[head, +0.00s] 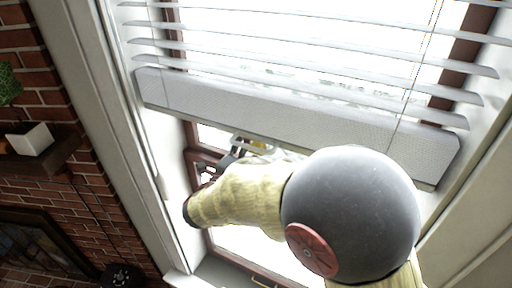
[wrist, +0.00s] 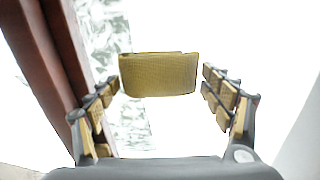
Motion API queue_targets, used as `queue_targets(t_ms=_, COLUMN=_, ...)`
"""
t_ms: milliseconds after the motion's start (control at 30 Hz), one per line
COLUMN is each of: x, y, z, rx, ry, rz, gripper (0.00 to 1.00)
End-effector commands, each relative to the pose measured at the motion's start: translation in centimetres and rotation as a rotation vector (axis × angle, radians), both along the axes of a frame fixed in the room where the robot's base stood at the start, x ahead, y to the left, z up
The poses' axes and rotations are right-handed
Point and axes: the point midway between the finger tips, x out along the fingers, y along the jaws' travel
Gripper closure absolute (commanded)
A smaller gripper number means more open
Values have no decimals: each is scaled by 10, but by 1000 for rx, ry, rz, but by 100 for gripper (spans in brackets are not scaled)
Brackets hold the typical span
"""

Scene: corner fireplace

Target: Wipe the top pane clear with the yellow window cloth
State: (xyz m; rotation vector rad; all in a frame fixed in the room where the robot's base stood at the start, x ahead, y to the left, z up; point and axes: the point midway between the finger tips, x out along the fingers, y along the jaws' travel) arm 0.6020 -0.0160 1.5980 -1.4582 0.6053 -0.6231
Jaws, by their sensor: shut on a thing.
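The yellow window cloth (wrist: 158,76) is a folded, mustard-coloured pad. It sits between the two finger rows of my gripper (wrist: 162,82) in the wrist view, and my gripper is shut on it. Behind the cloth is a bright window pane (wrist: 115,35) with grey, patchy smears above and below the cloth. I cannot tell whether the cloth touches the glass. In the head view my gripper (head: 222,163) is just below the blind, mostly hidden by my own arm. A bit of yellow shows there beside the blind's lower edge.
A white slatted blind (head: 300,62) covers the upper window, and its thick bottom rail (head: 285,125) hangs close above my gripper. A brown sash bar (wrist: 48,60) stands left of the cloth. A brick wall (head: 105,190) with a shelf (head: 45,152) lies left.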

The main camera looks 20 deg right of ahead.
Motion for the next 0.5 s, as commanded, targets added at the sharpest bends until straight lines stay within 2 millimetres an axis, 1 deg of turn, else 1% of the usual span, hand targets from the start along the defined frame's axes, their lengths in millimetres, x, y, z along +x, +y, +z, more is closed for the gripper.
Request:
queue_targets(t_ms=167, x=-1, y=2, z=1, rx=0, ry=-3, rz=1, gripper=40)
queue_targets(t_ms=500, x=-23, y=23, z=1, rx=1, ry=-2, rz=1, gripper=41)
